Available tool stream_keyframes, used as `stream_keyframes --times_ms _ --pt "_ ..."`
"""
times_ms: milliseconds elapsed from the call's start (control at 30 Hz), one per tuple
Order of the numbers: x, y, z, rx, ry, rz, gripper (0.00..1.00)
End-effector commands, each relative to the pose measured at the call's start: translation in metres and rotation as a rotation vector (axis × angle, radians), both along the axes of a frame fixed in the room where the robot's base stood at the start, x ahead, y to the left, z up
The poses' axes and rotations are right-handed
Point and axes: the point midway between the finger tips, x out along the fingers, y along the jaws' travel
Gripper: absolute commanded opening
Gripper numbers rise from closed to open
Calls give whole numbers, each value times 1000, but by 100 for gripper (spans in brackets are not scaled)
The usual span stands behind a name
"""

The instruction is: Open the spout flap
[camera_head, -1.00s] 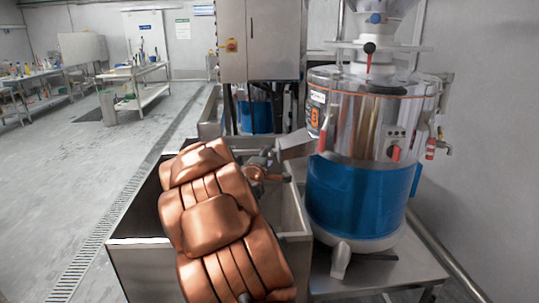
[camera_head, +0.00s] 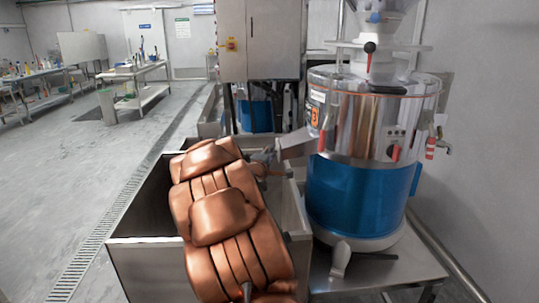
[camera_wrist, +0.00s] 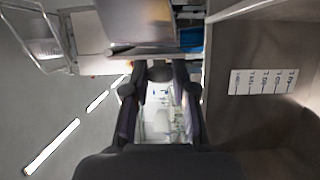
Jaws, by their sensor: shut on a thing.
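The grinder (camera_head: 360,195) has a clear and metal upper drum, a blue lower band and a metal spout (camera_head: 297,144) that juts out to the left over a bin. The spout's grey metal box also shows at the top of the wrist view (camera_wrist: 135,22). My gripper (camera_wrist: 160,72) is in the wrist view with both dark fingers pointing at the spout's mouth. It is shut on the spout flap, whose dark edge shows only in part between the fingertips. In the head view my copper arm hides most of the gripper, left of the spout.
An open metal bin (camera_head: 145,250) stands below the spout, under my arm. A metal stand (camera_head: 385,275) carries the grinder. A grey cabinet (camera_head: 260,40) stands behind. The floor at left is clear, with a drain grate (camera_head: 95,240).

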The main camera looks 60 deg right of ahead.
Motion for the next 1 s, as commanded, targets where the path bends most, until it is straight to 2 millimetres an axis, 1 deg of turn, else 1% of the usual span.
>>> stream_keyframes --times_ms 300,467,667,1000 --pt "0 0 1 7 -7 0 0" --pt "1 1 4 35 -43 0 0" --pt "4 3 12 109 -139 -1 0" --pt "10 8 24 304 -384 0 0"
